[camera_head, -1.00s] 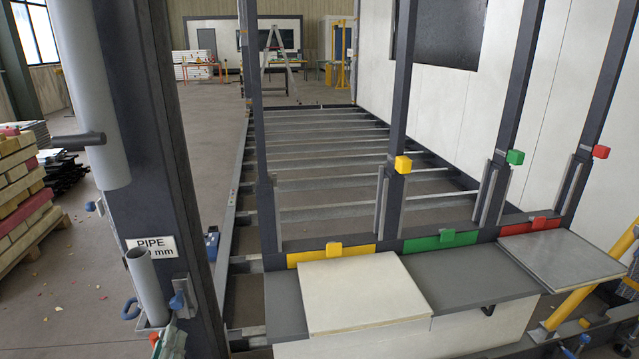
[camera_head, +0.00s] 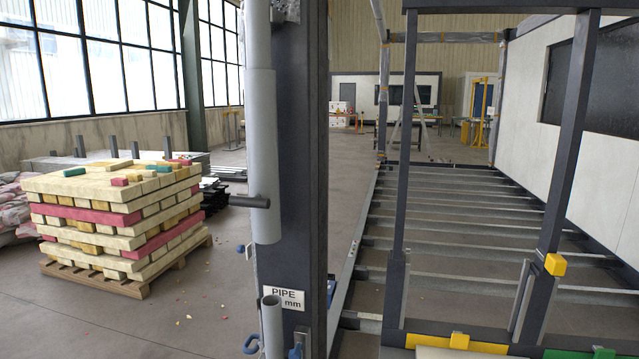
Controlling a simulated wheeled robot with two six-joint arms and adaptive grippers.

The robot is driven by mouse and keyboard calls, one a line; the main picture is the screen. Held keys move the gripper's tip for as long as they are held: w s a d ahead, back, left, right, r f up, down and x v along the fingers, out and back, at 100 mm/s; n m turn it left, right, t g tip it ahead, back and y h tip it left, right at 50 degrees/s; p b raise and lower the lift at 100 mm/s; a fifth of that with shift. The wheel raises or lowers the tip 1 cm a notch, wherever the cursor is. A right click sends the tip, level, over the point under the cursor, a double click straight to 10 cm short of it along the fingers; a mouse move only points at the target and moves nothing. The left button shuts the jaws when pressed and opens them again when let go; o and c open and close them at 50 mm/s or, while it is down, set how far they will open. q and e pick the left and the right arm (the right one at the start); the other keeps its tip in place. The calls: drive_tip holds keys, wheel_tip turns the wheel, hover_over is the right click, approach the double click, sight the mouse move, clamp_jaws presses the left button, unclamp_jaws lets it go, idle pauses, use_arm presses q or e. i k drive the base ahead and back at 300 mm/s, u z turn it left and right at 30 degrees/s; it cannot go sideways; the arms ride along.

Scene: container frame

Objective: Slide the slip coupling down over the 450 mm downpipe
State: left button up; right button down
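A wide grey sleeve, which looks like the slip coupling (camera_head: 263,150), hangs upright against a dark post in the head view. I cannot tell which pipe is the 450 mm downpipe. Neither of my grippers is in view.
The dark post (camera_head: 300,150) carries a label (camera_head: 286,298) reading "PIPE" and "mm", its number hidden by the lower pipe. Blue clamp-like parts (camera_head: 251,343) flank that pipe. A timber stack (camera_head: 120,215) stands at left. Open floor frame beams (camera_head: 470,225) lie at right.

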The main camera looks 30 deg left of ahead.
sight(260, 85)
drive_tip(key=u, duration=1.25)
